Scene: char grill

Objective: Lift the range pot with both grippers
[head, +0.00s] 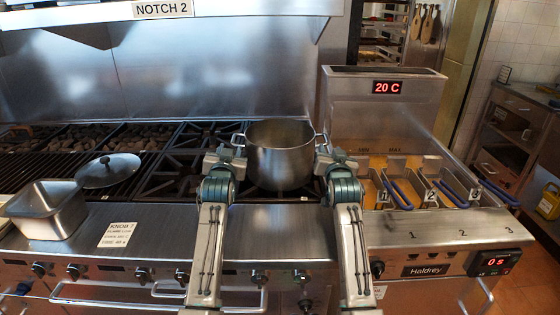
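The range pot (281,158) is a steel pot standing upright on the range grates in the head view. Its left side handle (238,139) and right side handle (321,138) stick out near the rim. My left gripper (230,153) is at the pot's left side, close to the left handle. My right gripper (328,153) is at the right side, close to the right handle. The fingers are small and partly hidden by the wrists, so I cannot tell whether either is closed on a handle. The pot appears to rest on the range.
A square steel pan (47,224) sits on the left front ledge. A round lid (108,171) lies on the grill grates behind it. A fryer (384,105) with several blue-handled baskets stands to the right. Bare grates (179,166) lie left of the pot.

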